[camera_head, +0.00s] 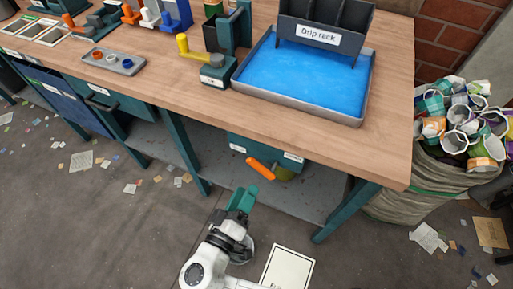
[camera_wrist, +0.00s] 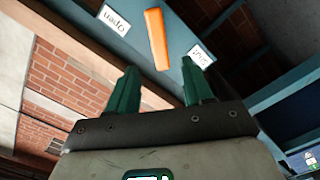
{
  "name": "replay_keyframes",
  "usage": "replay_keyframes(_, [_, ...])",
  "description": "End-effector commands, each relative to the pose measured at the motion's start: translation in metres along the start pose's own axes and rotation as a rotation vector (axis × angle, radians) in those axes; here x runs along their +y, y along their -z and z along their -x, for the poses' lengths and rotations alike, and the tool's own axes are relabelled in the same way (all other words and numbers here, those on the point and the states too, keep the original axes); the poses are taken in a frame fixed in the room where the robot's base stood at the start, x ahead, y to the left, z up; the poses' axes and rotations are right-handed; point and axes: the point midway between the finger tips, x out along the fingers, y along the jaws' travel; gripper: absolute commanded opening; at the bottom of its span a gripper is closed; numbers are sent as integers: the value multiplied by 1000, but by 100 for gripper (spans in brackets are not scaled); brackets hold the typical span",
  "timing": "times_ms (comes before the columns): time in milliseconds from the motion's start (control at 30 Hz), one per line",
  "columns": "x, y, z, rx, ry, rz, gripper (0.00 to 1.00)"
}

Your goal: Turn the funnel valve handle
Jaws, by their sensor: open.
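The orange valve handle (camera_head: 261,169) sits under the front edge of the workbench, slanting down to the right in the head view. It hangs on a teal housing with a white label at each side. In the wrist view the handle (camera_wrist: 157,38) stands nearly upright between the left label (camera_wrist: 114,20), whose upside-down word seems to be "Open", and the right label (camera_wrist: 201,55), too small to read. My gripper (camera_head: 247,195) is open and empty, in front of and below the handle. In the wrist view its teal fingers (camera_wrist: 160,70) point towards the handle, apart from it.
The wooden workbench (camera_head: 390,120) overhangs the handle; its teal leg (camera_head: 345,210) stands to the right. A blue-filled tray (camera_head: 300,112) with a drip rack (camera_head: 325,22) lies on top. A sack of cups (camera_head: 435,185) stands at right. Paper scraps litter the floor.

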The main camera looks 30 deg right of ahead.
Motion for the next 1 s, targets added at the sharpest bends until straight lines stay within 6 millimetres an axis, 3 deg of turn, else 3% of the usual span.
replay_keyframes(167, [0,7,-4,33,-11,-9,51])
replay_keyframes(700, [2,8,-92,27,-12,-8,51])
replay_keyframes(1000, [1,8,-104,30,-9,-7,51])
